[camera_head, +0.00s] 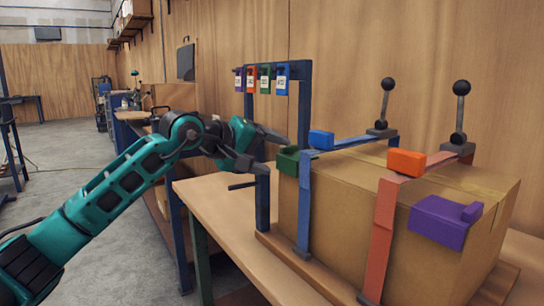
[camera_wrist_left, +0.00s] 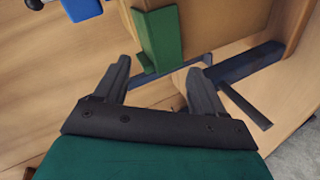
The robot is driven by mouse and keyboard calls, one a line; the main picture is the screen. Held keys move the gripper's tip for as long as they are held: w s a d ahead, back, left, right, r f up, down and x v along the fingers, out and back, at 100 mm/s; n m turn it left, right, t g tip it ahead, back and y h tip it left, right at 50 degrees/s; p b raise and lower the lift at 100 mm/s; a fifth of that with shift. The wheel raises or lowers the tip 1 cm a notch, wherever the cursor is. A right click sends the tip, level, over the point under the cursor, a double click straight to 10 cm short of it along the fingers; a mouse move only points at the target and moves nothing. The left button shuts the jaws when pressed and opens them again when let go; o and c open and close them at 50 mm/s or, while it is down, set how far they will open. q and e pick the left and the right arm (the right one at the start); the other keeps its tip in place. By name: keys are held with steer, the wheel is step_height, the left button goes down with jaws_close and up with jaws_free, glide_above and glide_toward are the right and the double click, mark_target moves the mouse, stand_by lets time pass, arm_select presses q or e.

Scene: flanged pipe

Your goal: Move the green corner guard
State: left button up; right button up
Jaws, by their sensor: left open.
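The green corner guard (camera_head: 288,161) sits on the near left top corner of a large cardboard box (camera_head: 335,192). It also shows at the top centre of the left wrist view (camera_wrist_left: 160,38), with an upright fin pointing toward my gripper. My left gripper (camera_head: 274,153) is open and empty just left of the guard. In the left wrist view its two fingertips (camera_wrist_left: 160,66) point at the guard, one to each side of the fin's end. I cannot tell whether they touch it. My right gripper is not in view.
A blue strap (camera_head: 305,205) and an orange strap (camera_head: 382,235) cross the box, with a blue guard (camera_head: 321,140), an orange guard (camera_head: 406,163) and a purple guard (camera_head: 445,221). A dark blue rack (camera_head: 305,100) with coloured tags stands behind. Two ball-topped levers (camera_head: 461,110) rise beyond the box.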

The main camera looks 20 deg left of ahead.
arm_select(q)
steer(key=shift+w+d+f, duration=0.2)
steer(key=shift+w+d, duration=0.1)
steer(key=shift+w, duration=0.15)
steer(key=shift+c, duration=0.3)
steer(key=shift+s, duration=0.1)
steer(key=c, duration=1)
steer(key=shift+c, duration=0.7)
